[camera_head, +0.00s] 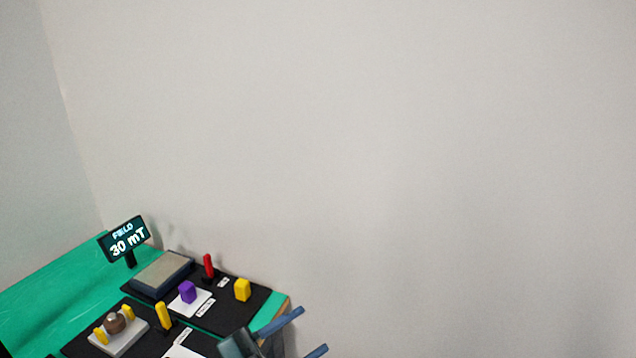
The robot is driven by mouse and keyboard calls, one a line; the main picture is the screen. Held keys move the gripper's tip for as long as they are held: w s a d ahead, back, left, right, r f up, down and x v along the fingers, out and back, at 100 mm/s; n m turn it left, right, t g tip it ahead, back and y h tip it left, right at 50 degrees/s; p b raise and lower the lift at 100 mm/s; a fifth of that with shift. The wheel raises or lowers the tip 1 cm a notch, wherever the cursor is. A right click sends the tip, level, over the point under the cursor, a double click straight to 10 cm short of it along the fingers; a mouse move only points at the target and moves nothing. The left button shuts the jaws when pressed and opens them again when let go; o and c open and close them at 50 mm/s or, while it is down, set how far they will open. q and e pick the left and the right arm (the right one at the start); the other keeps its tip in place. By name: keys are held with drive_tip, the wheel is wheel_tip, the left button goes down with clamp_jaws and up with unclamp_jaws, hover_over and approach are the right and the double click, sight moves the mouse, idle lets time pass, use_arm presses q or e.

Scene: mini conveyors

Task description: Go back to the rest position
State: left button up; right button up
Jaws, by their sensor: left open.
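My left gripper (308,330) shows at the bottom of the head view, near the right end of the green table (55,283). Its two blue-grey fingers are spread apart, with nothing between them. The gripper is in front of the table's right corner and hides part of it. My right gripper is not in the picture.
Black mats (262,304) on the table hold a purple block (187,292), yellow blocks (242,290), a red peg (208,266), a grey plate (162,272) and a brown knob (115,322). A sign (127,239) reads "FIELD 30 mT". A bare wall (400,130) stands behind.

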use_arm(q)
drive_tip(key=s+a+f+n+t+y, duration=0.35)
drive_tip(key=a+f+n+y, duration=0.45)
drive_tip(key=f+n+y, duration=0.45)
drive_tip(key=s+a+f+n+g+y+p, duration=0.1)
drive_tip(key=s+a+f+n+g+y, duration=0.1)
drive_tip(key=s+f, duration=0.6)
drive_tip(key=shift+s+a+f+n+g+y, duration=0.25)
drive_tip(key=shift+s+a+n+g+y, duration=0.1)
drive_tip(key=shift+a+n+g, duration=0.45)
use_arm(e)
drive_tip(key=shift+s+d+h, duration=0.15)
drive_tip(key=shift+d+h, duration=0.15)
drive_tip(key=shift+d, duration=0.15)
use_arm(q)
drive_tip(key=shift+d, duration=0.1)
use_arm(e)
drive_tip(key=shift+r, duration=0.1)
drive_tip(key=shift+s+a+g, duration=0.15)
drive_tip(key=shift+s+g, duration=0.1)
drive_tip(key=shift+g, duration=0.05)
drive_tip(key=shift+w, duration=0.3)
